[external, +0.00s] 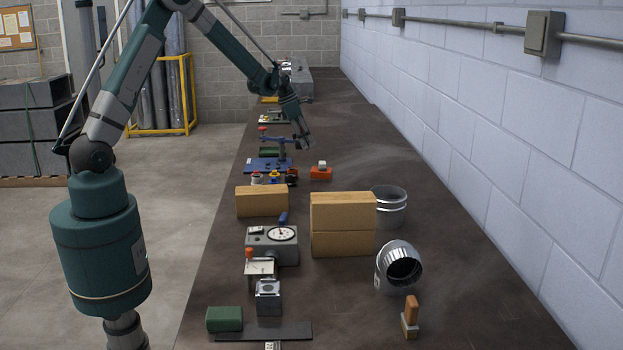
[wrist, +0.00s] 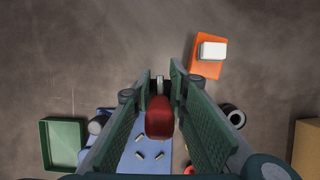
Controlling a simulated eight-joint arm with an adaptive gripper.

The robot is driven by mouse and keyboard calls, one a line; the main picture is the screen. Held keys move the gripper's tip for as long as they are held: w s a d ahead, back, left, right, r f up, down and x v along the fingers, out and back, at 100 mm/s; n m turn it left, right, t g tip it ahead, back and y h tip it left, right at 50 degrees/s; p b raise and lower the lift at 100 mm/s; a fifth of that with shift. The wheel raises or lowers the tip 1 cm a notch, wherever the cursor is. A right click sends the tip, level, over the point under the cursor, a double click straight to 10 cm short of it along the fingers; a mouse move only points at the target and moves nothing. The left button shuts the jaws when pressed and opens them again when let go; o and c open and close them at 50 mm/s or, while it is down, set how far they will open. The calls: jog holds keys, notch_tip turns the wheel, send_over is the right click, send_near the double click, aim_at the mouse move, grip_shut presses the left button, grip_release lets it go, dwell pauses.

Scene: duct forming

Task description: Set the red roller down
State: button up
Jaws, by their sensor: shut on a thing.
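My gripper (external: 301,141) hangs over the table beyond the cardboard boxes in the external view. In the wrist view my gripper (wrist: 162,82) has its two green-padded fingers on either side of the red roller (wrist: 160,119), shut on it. A pale end piece of the roller shows near the fingertips. In the external view I cannot make the roller out at the gripper. A blue plate (wrist: 152,156) with several small pegs lies below the roller in the wrist view; the blue plate also shows in the external view (external: 262,165).
An orange block (wrist: 206,70) with a white top lies right of the fingers. A green tray (wrist: 61,143) lies at left. Cardboard boxes (external: 342,228) and metal duct pieces (external: 399,266) stand nearer the camera. The dark table beyond the orange block is clear.

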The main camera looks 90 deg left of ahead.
aim_at(297, 140)
jog(key=shift+f, duration=3.1)
jog(key=shift+f, duration=1.85)
jog(key=shift+f+b, duration=0.15)
jog(key=shift+b, duration=0.15)
jog(key=o, duration=1)
jog(key=shift+c, duration=0.2)
jog(key=shift+r, duration=0.2)
jog(key=shift+p+v, duration=0.35)
jog(key=shift+v, duration=5.6)
